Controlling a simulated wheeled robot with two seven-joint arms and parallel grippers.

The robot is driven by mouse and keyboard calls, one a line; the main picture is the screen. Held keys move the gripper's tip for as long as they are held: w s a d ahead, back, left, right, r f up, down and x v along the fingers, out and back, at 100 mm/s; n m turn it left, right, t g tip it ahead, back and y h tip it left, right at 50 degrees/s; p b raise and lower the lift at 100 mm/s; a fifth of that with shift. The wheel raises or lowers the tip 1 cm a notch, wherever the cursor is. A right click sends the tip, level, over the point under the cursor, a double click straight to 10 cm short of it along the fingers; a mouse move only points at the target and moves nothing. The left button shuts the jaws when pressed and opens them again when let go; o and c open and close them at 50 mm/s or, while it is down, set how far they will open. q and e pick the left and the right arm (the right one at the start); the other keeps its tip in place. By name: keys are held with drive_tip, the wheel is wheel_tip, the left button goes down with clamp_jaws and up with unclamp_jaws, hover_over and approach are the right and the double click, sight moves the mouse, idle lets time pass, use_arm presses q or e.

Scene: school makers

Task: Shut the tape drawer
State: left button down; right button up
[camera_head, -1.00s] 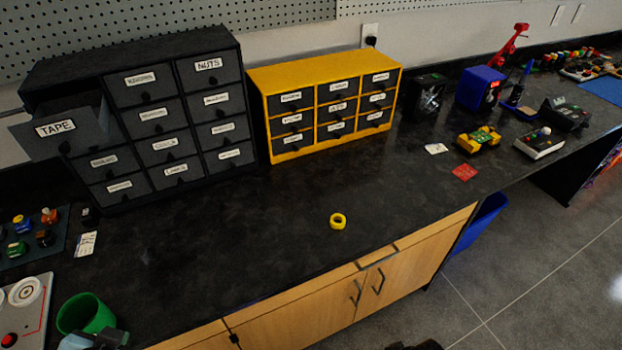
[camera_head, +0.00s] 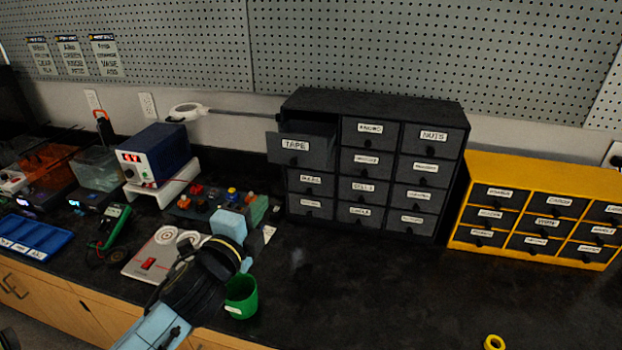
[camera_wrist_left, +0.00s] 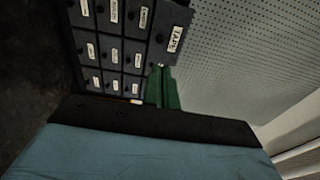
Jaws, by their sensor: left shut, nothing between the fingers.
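The tape drawer (camera_head: 300,149) is pulled out at the top left of the black drawer cabinet (camera_head: 375,107). Its front bears a TAPE label and stands forward of the other drawer fronts. In the left wrist view the tape drawer (camera_wrist_left: 174,38) also shows at the cabinet's corner. My left gripper (camera_head: 236,222) is shut and empty, over the bench in front of the cabinet and lower left of the drawer, apart from it. Its fingertips are hard to make out in the head view. My right gripper is not in view.
A green cup (camera_head: 241,297) stands close beside my left gripper. A yellow tape roll (camera_head: 494,342) lies at the front right. A yellow drawer cabinet (camera_head: 455,215) stands right of the black one. The bench before the black cabinet is mostly clear.

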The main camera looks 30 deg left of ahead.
sight(292, 164)
use_arm(q)
drive_tip(key=w, duration=0.4)
drive_tip(key=w+a, duration=0.1)
drive_tip(key=w, duration=0.4)
drive_tip(key=w+a+p, duration=0.1)
drive_tip(key=w, duration=0.3)
drive_tip(key=shift+w, duration=0.3)
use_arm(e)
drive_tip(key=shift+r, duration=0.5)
